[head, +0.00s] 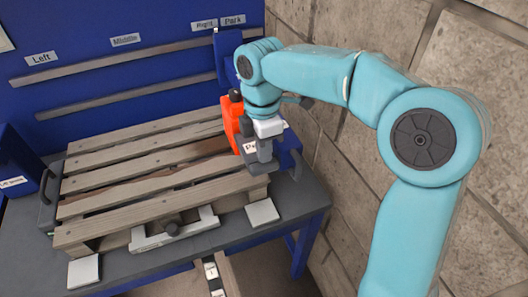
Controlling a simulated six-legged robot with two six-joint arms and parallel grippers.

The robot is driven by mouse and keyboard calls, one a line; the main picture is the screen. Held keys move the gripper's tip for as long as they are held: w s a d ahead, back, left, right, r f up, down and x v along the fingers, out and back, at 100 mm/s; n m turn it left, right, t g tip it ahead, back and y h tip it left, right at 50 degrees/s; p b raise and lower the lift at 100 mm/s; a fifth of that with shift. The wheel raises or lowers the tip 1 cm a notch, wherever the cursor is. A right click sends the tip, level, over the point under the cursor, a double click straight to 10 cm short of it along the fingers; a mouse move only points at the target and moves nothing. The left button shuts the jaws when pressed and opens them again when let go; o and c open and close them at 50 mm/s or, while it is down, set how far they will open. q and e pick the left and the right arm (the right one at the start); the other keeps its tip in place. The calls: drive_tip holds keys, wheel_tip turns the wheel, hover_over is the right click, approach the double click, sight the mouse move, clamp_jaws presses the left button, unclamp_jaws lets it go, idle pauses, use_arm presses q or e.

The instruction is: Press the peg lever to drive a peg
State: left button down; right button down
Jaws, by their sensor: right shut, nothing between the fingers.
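My right gripper (264,152) is shut and empty, pointing down over the right end of the wooden pallet (150,178). An orange upright part (231,122) stands just left of my right wrist and is partly hidden by it. A white label (249,147), partly covered by the gripper, starts with "P". I cannot tell which part is the peg lever, nor whether the gripper touches it. No peg can be made out. My left gripper is out of view.
The pallet lies on a dark table (318,190). A blue back panel (90,25) carries rails and labels "Left", "Middle", "Right" and "Park". A blue housing (288,143) is right of the gripper. A stone wall (480,75) closes the right side. White pads (262,212) lie in front.

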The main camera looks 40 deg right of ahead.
drive_tip(key=shift+f, duration=0.4)
